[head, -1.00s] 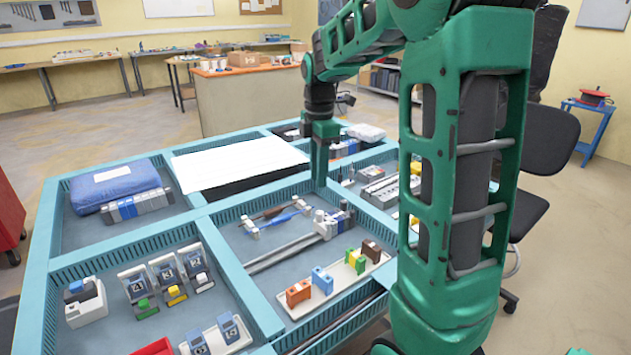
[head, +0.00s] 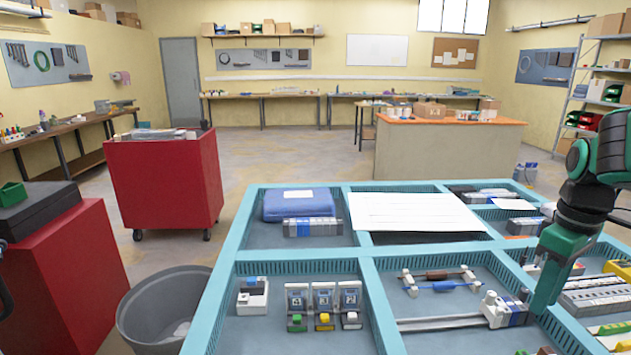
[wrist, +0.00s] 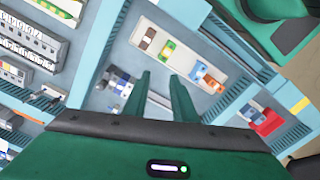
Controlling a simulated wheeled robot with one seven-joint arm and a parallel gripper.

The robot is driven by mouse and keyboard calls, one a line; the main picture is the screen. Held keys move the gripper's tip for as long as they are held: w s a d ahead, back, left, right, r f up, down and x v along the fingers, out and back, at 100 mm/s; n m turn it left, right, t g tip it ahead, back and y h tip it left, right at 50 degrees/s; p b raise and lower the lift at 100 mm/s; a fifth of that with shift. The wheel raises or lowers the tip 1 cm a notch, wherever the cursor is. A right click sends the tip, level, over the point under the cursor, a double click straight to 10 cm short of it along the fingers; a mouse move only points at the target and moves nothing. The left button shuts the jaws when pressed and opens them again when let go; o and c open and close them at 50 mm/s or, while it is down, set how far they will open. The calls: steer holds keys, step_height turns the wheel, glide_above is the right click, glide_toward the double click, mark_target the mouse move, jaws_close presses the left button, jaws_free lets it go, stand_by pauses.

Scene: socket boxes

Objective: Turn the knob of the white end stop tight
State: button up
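The white end stop (head: 494,309) sits on the metal rail (head: 440,323) in the tray's middle compartment, beside grey and blue terminal blocks (head: 518,312). Its pale knob shows small on top; how tight it is cannot be told. My gripper (wrist: 159,75) is open and empty in the wrist view, its two green fingers apart above the compartment.
A white strip with coloured blocks (wrist: 184,62) lies beyond the fingers in the wrist view. Cables with white ends (head: 440,280) lie behind the rail. Teal dividers (head: 375,290) bound the compartment. Blue-fronted modules (head: 323,302) stand in the compartment left of it.

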steer(key=s+f+m, duration=0.1)
steer(key=s+m, duration=0.2)
steer(key=s, duration=0.2)
steer(key=s+a+f+m, duration=0.1)
steer(key=s+f+m, duration=0.1)
steer(key=s+m, duration=0.2)
steer(key=s+a+f+m, duration=0.1)
steer(key=s+m, duration=0.3)
steer(key=s, duration=0.1)
steer(key=shift+s+f, duration=0.15)
steer(key=shift+s, duration=0.15)
steer(key=shift+c, duration=0.4)
steer(key=shift+s+f+m, duration=0.15)
steer(key=shift+s+m, duration=0.15)
jaws_close()
steer(key=shift+w, duration=0.1)
